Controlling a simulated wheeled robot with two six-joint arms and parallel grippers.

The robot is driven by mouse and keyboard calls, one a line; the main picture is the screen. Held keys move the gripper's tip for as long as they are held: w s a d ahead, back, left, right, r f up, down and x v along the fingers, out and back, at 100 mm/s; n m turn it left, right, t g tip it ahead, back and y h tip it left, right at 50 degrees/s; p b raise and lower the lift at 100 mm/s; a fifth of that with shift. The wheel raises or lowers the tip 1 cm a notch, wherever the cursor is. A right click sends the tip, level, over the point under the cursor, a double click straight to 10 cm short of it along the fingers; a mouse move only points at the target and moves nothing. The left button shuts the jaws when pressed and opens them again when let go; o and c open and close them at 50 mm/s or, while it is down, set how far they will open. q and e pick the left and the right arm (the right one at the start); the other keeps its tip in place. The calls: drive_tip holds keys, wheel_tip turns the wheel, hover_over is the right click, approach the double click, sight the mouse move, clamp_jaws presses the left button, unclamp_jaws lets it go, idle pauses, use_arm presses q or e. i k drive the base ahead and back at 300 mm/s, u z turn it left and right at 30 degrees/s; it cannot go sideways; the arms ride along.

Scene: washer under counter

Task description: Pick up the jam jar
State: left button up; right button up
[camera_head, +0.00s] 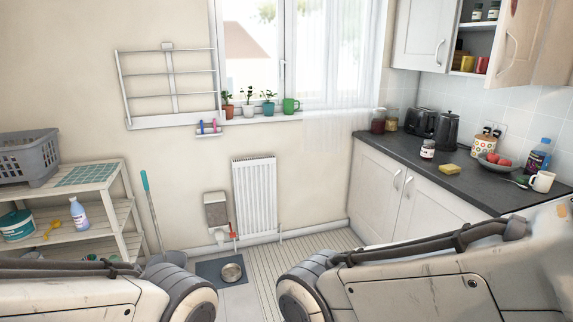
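A small glass jar with a dark lid and white label (428,149) stands upright on the dark worktop (470,185), near its front edge. A dark red jar (378,121) stands in the far corner of the worktop, beside a yellowish jar (392,120). More small jars (477,12) stand on the top shelf of the open wall cupboard. I cannot tell for certain which one is the jam jar; the labels are too small to read. Parts of both my arms show at the bottom, but neither gripper is in view.
A yellow sponge (450,169) lies right of the labelled jar. A kettle (446,130) and toaster (420,122) stand behind it. A fruit bowl (497,168), mug (542,181) and bottle (538,155) are farther right. A cupboard door (515,40) hangs open above.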

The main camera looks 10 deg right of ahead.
sight(427, 152)
drive_tip(key=z, duration=0.05)
drive_tip(key=i, duration=1.95)
drive_tip(key=z, duration=0.85)
drive_tip(key=i, duration=2)
drive_tip(key=z, duration=1.05)
drive_tip(key=i, duration=0.7)
drive_tip(key=z, duration=0.15)
